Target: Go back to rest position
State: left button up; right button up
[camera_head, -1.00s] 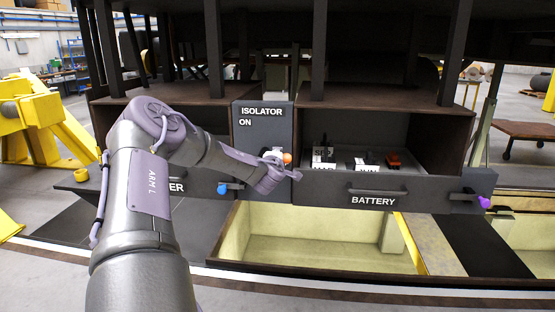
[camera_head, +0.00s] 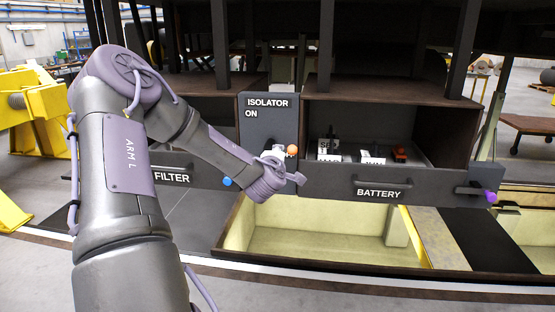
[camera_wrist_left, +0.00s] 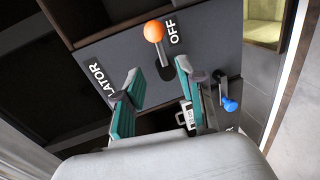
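The isolator panel (camera_head: 267,122) stands at the centre of the head view, between two open compartments. Its orange-knobbed lever (camera_head: 292,150) shows just beside my left gripper (camera_head: 274,156). In the left wrist view the orange knob (camera_wrist_left: 154,31) lies close to the OFF label (camera_wrist_left: 174,33). The left gripper's two teal fingers (camera_wrist_left: 158,72) are spread apart with nothing held between them. The knob is beyond the fingertips, apart from them. My left arm bends across from the left of the head view, its elbow high. My right gripper is not in view.
The battery drawer (camera_head: 430,186), with a handle and a purple knob (camera_head: 490,196), is right of the panel. The filter drawer (camera_head: 183,178) with a blue knob (camera_head: 227,182) is partly behind my arm. A cream pit (camera_head: 320,245) lies below. Yellow equipment (camera_head: 35,110) stands left.

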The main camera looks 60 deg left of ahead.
pick_arm(q)
jog(key=shift+s+d, duration=0.3)
jog(key=shift+s, duration=0.05)
dwell(0.4)
